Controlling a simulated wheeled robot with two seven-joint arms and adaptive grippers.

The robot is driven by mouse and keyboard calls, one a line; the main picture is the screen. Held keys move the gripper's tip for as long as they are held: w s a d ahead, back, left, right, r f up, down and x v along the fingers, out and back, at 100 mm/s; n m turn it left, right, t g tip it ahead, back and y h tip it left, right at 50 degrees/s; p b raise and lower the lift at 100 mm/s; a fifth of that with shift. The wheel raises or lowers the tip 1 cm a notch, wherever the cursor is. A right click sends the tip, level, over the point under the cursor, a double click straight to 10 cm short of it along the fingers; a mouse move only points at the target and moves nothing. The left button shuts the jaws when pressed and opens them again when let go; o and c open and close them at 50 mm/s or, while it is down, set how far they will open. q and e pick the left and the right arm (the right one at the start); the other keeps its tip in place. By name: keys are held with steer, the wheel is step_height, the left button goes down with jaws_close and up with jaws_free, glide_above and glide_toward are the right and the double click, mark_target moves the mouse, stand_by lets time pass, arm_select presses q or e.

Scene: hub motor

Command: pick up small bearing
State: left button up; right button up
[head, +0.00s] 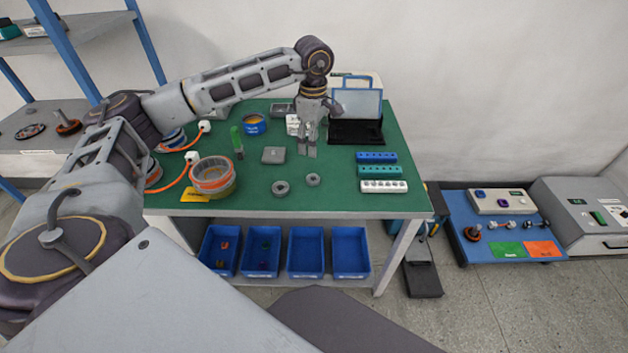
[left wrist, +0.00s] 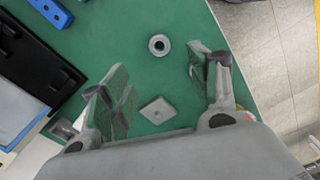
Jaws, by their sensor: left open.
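Two small grey rings lie flat on the green table (head: 340,198) near its front edge. The smaller ring, which looks like the small bearing (head: 313,180), is on the right; the larger ring (head: 281,187) is to its left. My left gripper (head: 307,153) points down over the table, behind the rings. In the left wrist view it is open and empty (left wrist: 160,85), with a single ring (left wrist: 159,45) ahead, beyond the fingertips; it seems to be the smaller one. A grey square block (left wrist: 157,110) shows between the fingers. My right gripper is out of view.
A black laptop-like device (head: 357,132) stands behind right of the gripper. Blue, teal and white hole blocks (head: 377,171) lie at the right. Blue bins (head: 305,252) sit below. Table around the rings is clear.

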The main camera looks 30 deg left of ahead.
arm_select(q)
glide_above(314, 175)
steer(key=s, duration=0.1)
steer(key=f, duration=0.8)
steer(key=shift+s+d, duration=0.2)
steer(key=shift+d, duration=0.15)
steer(key=shift+f, duration=0.3)
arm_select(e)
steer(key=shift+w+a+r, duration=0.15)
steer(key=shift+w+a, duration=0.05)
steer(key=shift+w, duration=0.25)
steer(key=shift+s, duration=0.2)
arm_select(q)
steer(key=shift+f, duration=0.4)
step_height(314, 175, down, 4)
steer(key=shift+d+r+b, duration=0.1)
steer(key=shift+r+b, duration=0.1)
steer(key=shift+b, duration=0.1)
steer(key=shift+f, duration=0.4)
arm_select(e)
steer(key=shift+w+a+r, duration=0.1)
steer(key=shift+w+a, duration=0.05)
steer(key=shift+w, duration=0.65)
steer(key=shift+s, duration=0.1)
